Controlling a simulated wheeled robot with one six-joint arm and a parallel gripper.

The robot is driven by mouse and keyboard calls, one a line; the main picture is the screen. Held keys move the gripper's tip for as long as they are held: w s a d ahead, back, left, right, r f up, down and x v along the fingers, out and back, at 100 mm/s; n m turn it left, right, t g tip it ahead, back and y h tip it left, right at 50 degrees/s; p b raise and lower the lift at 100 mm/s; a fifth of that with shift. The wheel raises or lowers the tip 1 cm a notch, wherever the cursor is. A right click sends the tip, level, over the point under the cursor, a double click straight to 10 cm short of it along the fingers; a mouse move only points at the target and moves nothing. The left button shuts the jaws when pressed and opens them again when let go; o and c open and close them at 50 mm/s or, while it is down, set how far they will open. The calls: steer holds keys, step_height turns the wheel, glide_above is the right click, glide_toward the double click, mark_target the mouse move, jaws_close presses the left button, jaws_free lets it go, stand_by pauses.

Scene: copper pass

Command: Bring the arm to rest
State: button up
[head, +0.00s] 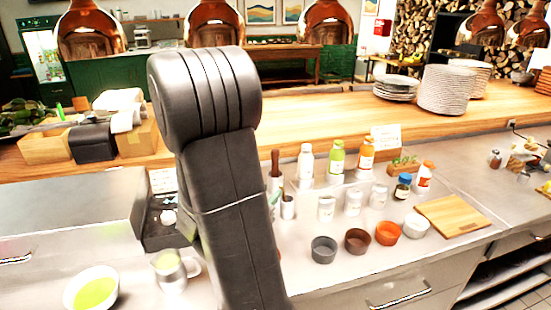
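My arm rises through the middle of the head view, its dark grey links bent at a rounded joint near the top. My gripper is not in this view, so whether it is open or holding something does not show. The arm hides part of the steel counter (300,262) and part of the wooden pass shelf (310,122) behind it.
A bowl of green soup (92,290) and a metal jug (171,270) stand left of my arm. Several bottles, small bowls and a cutting board (453,215) stand to the right. Plate stacks (447,90) sit on the shelf. Copper lamps (325,22) hang above.

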steer(key=p+x, duration=0.1)
steer(key=x, duration=0.9)
steer(key=shift+w+d+p, duration=0.1)
steer(key=shift+w+p, duration=0.2)
steer(key=shift+p, duration=0.1)
